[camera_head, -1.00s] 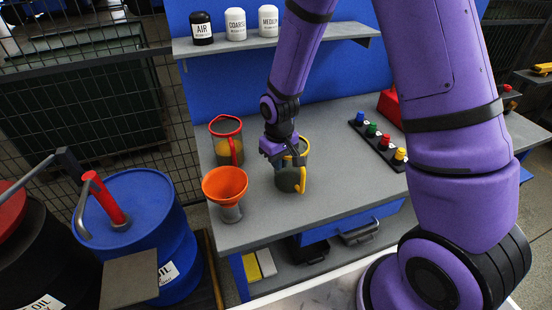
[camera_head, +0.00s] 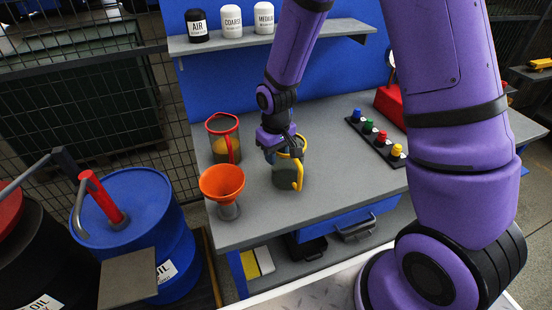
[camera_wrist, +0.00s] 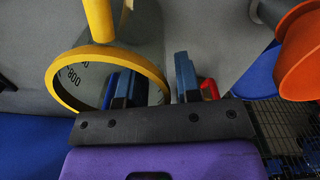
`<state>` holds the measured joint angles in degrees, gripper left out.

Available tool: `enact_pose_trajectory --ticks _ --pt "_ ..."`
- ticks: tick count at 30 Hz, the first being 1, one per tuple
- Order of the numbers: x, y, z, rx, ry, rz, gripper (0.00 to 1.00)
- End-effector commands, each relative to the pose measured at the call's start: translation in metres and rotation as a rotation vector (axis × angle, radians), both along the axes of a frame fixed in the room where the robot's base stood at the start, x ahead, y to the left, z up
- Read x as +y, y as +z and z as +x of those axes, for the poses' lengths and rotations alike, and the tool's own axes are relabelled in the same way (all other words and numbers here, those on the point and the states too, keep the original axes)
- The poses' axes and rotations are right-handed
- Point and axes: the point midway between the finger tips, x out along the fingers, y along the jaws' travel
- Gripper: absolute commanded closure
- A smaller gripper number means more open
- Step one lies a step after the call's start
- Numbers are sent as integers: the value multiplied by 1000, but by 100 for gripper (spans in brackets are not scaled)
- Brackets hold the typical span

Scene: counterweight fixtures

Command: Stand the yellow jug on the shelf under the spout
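The yellow jug (camera_head: 281,178), with a yellow rim and handle, stands upright on the grey workbench. My gripper (camera_head: 283,150) is at its top from the back left. In the wrist view my gripper (camera_wrist: 155,83) is open, with one blue finger inside the yellow rim (camera_wrist: 158,72) and the other outside. The jug wall lies between them, with gaps visible. The handle is on the far side of the rim. A grey bent spout (camera_head: 78,215) hangs from the red-handled pump on the blue drum (camera_head: 165,215). A flat grey shelf (camera_head: 127,278) is at the drum's front.
A red-rimmed jug (camera_head: 222,148) with amber liquid and an orange funnel (camera_head: 222,182) stand close left of the yellow jug. A rack of coloured knobs (camera_head: 375,138) is to the right. Bare bench (camera_head: 335,185) lies right of the jug. A wall shelf (camera_head: 320,36) holds canisters.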

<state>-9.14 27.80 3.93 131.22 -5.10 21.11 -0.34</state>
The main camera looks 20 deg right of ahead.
Motion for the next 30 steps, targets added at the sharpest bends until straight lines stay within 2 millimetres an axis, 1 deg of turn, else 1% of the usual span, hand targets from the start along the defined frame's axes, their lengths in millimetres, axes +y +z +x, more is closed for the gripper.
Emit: enact_pose_trajectory --ticks 1,9,15,19,26,29,30 --pt "0 10 1 -5 -1 2 69" --pt "0 60 1 -6 0 1 69" --pt "0 88 0 -3 0 1 69" --pt "0 99 0 -1 0 0 69" --pt "0 105 -1 -3 -1 1 69" --pt "-4 116 -4 -18 -10 0 69" --pt "-7 124 -6 -29 -16 1 69"
